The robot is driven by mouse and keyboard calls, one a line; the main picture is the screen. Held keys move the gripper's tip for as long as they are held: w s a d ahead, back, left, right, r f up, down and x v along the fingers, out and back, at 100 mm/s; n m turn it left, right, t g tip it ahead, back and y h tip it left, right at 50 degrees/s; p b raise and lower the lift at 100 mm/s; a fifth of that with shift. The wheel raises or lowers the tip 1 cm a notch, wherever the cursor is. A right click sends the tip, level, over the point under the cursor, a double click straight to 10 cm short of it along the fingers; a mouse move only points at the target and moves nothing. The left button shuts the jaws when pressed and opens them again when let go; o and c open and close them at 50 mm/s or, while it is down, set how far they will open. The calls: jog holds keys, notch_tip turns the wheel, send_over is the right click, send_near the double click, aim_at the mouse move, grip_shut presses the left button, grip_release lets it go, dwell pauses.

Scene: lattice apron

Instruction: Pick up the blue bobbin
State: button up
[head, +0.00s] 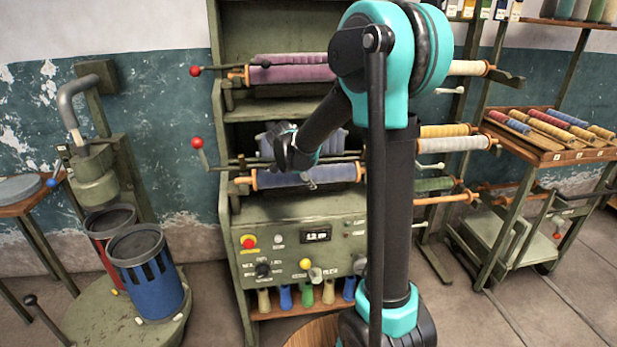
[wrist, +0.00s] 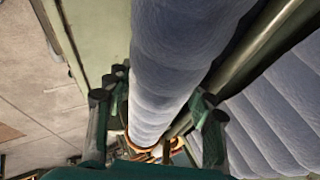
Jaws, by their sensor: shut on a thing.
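The blue bobbin (head: 280,179) is a long blue-grey wound roll with orange ends. It lies level across the front of the green machine, above the control panel. My gripper (head: 309,182) is at this roll, reaching in from above, and the hand and arm hide part of the scene behind. In the wrist view the bobbin (wrist: 165,65) runs between the two fingers of my gripper (wrist: 157,112), which are shut on it.
A second blue-grey roll (wrist: 280,110) lies close beside it, behind a metal bar. A mauve roll (head: 290,69) is higher on the machine. Red-knobbed levers (head: 198,143) stick out left. A rack of coloured bobbins (head: 550,125) stands right; a blue bin (head: 150,285) stands left.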

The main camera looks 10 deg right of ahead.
jog(key=shift+s+r, duration=0.15)
jog(key=shift+r, duration=0.4)
notch_tip(320, 180, up, 6)
jog(key=shift+f, duration=0.2)
jog(key=s, duration=1.9)
jog(key=shift+s, duration=0.3)
